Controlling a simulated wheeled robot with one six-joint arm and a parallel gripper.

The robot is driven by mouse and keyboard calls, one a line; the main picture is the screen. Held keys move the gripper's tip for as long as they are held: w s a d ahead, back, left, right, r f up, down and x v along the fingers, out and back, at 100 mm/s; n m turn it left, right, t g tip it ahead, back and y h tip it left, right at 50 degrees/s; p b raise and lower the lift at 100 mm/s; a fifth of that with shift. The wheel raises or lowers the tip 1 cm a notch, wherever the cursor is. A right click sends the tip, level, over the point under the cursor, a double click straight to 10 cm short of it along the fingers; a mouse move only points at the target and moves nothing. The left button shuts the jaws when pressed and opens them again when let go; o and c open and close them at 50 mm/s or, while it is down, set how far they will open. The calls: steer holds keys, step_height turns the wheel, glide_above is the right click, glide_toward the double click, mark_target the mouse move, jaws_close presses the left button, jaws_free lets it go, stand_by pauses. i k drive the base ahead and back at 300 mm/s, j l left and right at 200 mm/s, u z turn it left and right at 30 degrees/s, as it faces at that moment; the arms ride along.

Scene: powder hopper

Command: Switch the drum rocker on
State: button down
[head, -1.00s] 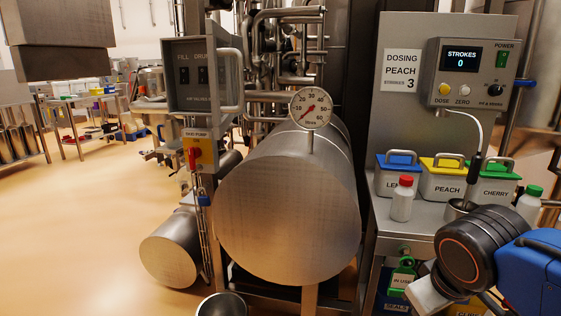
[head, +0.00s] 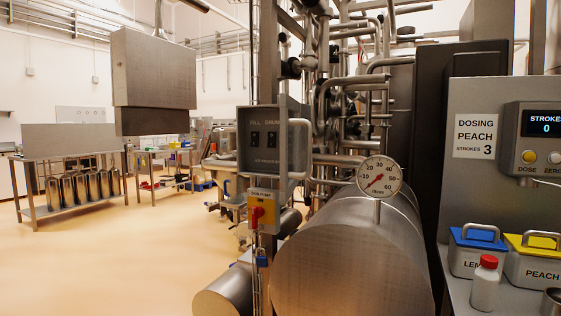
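The drum rocker (head: 272,139) is the right one of two small dark rockers on the grey switch box. The fill rocker (head: 255,139) sits to its left. The box (head: 246,165) is marked FILL and DRUM and has a vertical grab handle at its right. Which way the rockers are tipped is too small to tell. The large steel drum (head: 345,265) lies to the right below the box. The round gauge (head: 379,177) stands on top of it. My gripper is out of view.
A yellow panel with a red knob (head: 257,215) hangs below the box. At right, a bench carries a blue-lidded bin (head: 475,255), a yellow-lidded bin (head: 535,262) and a red-capped bottle (head: 485,285). The dosing display (head: 545,128) reads 0. Open floor (head: 110,260) lies left.

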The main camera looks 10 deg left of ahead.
mark_target(272, 141)
steer(key=i+l+u, duration=0.2)
steer(key=u, duration=0.25)
steer(key=i+l+u, duration=0.15)
steer(key=l+u, duration=0.15)
steer(key=u, duration=0.15)
